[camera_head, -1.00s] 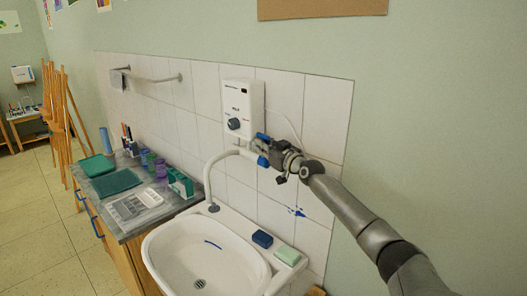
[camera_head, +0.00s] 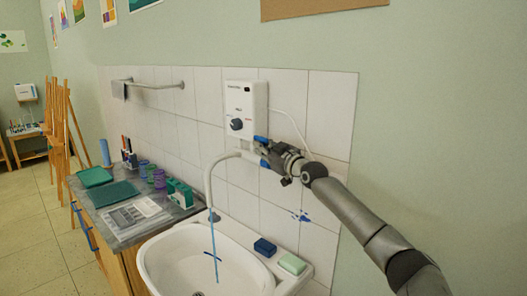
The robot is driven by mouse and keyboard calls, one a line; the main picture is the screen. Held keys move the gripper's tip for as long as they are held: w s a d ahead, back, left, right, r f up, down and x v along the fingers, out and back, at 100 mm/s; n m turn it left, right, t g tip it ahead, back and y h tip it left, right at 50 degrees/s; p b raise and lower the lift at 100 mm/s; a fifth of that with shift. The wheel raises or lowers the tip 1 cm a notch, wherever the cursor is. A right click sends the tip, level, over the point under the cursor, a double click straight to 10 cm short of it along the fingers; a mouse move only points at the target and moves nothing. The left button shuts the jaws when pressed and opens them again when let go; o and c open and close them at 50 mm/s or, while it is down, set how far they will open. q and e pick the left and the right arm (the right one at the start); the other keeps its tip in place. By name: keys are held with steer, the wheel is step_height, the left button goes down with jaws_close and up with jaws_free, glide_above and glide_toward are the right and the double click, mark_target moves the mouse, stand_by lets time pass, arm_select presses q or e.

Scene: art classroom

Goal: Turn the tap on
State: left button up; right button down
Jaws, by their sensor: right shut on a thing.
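The tap is a white curved pipe (camera_head: 208,178) below the white water heater box (camera_head: 246,108) on the tiled wall. Its spout points down over the white sink (camera_head: 185,262). A thin blue stream of water (camera_head: 213,250) runs from the spout into the basin. My right gripper (camera_head: 266,151) is at the right end of the pipe, shut on the tap's handle, which it mostly hides. Blue parts show above and below at the gripper's tip; I cannot tell clearly which belong to the tap. My left gripper is not in view.
A dark blue sponge (camera_head: 264,247) and a pale green soap bar (camera_head: 292,263) lie on the sink's right rim. A counter (camera_head: 118,235) with trays, jars and brushes stands left of the sink. A towel rail (camera_head: 155,86) is on the wall.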

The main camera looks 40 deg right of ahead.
steer(key=shift+r, duration=0.35)
steer(key=c, duration=1.5)
jaws_free()
steer(key=shift+c, duration=0.2)
steer(key=shift+o, duration=0.3)
steer(key=shift+a+f, duration=0.1)
steer(key=shift+a, duration=0.15)
steer(key=s+a, duration=0.1)
steer(key=s, duration=1.1)
steer(key=shift+f, duration=0.35)
steer(key=shift+a, duration=0.1)
